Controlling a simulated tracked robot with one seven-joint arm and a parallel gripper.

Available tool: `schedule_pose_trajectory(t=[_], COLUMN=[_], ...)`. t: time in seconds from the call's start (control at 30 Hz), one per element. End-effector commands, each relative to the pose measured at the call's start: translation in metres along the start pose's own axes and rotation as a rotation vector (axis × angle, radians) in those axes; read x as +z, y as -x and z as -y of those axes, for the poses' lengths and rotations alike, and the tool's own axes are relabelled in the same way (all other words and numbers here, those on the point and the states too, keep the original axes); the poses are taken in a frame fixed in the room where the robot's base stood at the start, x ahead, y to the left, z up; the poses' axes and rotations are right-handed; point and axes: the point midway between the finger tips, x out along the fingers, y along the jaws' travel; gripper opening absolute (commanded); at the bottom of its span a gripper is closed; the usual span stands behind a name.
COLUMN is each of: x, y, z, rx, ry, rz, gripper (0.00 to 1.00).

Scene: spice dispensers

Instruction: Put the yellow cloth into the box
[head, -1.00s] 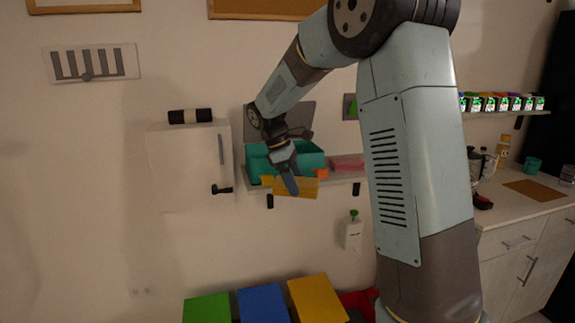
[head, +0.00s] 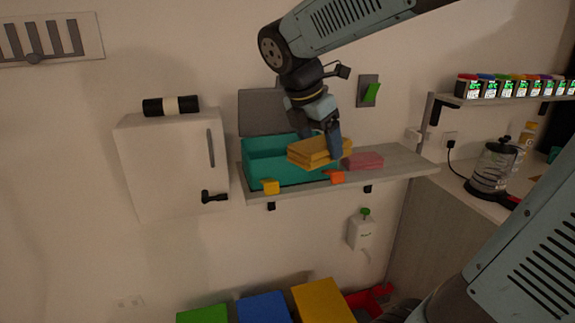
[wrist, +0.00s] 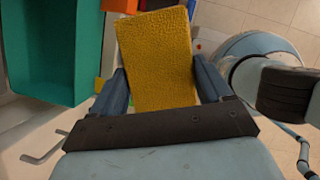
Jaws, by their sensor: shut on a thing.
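The yellow cloth (head: 318,153) is a thick folded pad, held between the two fingers of my gripper (head: 322,146). It also fills the middle of the wrist view (wrist: 157,60), with a blue-grey finger on each side. The box (head: 262,180) is teal and open at the top, with its grey lid raised behind it, and it sits on the wall shelf. The cloth is at the box's right end, at about rim height or above; I cannot tell whether it touches the rim. In the wrist view the teal box (wrist: 55,45) is at the upper left, apart from the cloth.
A pink cloth (head: 363,160) lies on the shelf (head: 400,170) right of the box. An orange piece (head: 335,177) and a yellow piece (head: 270,187) are at the shelf's front edge. A white cabinet (head: 165,165) hangs left of the box. A green switch (head: 372,92) is on the wall.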

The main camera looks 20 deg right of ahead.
Motion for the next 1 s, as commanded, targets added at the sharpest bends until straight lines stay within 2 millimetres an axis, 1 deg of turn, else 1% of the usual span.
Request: schedule_pose_trajectory(t=[0.07, 0.17, 0.53, 0.87, 1.0], x=[0.002, 0.004, 0.016, 0.038, 0.048], y=[0.0, -0.004, -0.029, -0.037, -0.041], z=[0.004, 0.001, -0.039, -0.096, -0.121], rx=[0.01, 0.036, 0.262, 0.255, 0.255], ry=[0.006, -0.004, -0.107, -0.106, -0.107], rz=[0.002, 0.015, 0.118, 0.116, 0.116], gripper=[0.48, 0.48, 0.48, 0.48, 0.48])
